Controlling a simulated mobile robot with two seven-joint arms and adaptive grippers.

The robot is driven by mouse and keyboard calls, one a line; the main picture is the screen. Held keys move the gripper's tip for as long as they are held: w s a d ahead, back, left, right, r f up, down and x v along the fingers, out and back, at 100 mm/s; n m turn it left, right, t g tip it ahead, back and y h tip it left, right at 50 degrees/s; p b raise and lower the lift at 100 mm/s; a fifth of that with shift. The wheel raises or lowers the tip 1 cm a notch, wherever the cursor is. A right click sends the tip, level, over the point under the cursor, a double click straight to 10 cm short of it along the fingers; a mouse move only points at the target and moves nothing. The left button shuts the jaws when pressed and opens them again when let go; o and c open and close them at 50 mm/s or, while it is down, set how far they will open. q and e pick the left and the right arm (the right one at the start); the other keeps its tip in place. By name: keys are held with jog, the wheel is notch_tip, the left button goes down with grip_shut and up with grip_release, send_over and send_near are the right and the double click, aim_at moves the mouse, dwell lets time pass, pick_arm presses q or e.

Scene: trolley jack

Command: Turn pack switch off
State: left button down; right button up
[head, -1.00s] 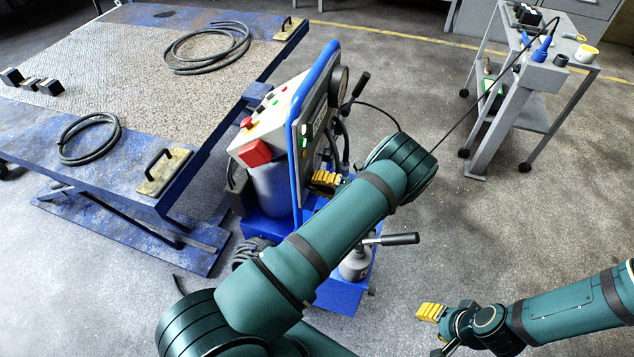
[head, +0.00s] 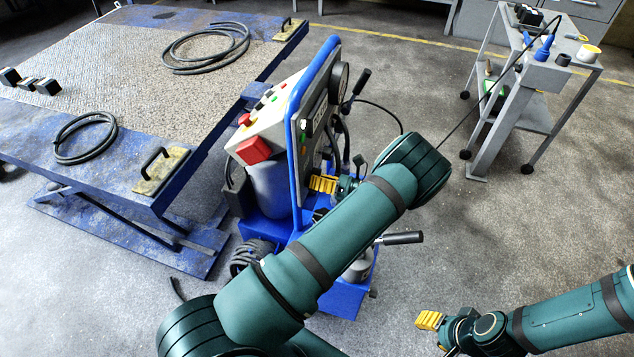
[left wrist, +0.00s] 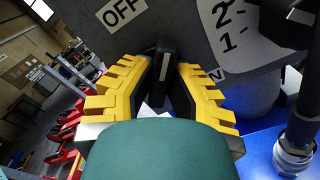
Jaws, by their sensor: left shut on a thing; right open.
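The pack switch is a black lever with a pale stripe (left wrist: 164,66) on a grey panel in the left wrist view. It stands between the OFF label (left wrist: 122,10) on the left and a label on the right of which only an N (left wrist: 216,75) shows. My left gripper (left wrist: 167,78) has its yellow fingers shut on this lever. In the head view the left gripper (head: 323,184) is at the side of the blue-framed power cart (head: 296,130), and the switch is hidden there. My right gripper (head: 430,320) is open and empty above the floor at lower right.
A blue lift table (head: 120,70) with coiled hoses stands at left. A grey trolley (head: 545,75) with tools stands at upper right, and a black cable runs from it behind my left arm. A black-handled lever (head: 402,238) sticks out low on the cart.

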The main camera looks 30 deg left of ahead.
pick_arm(q)
jog(key=n+b, duration=0.1)
jog(key=n, duration=0.3)
jog(key=shift+a+n, duration=0.1)
jog(key=shift+n, duration=0.2)
jog(key=shift+n+b, duration=0.4)
jog(key=shift+n, duration=1.5)
jog(key=c, duration=0.9)
grip_release()
jog(key=shift+c, duration=0.2)
jog(key=v, duration=1.2)
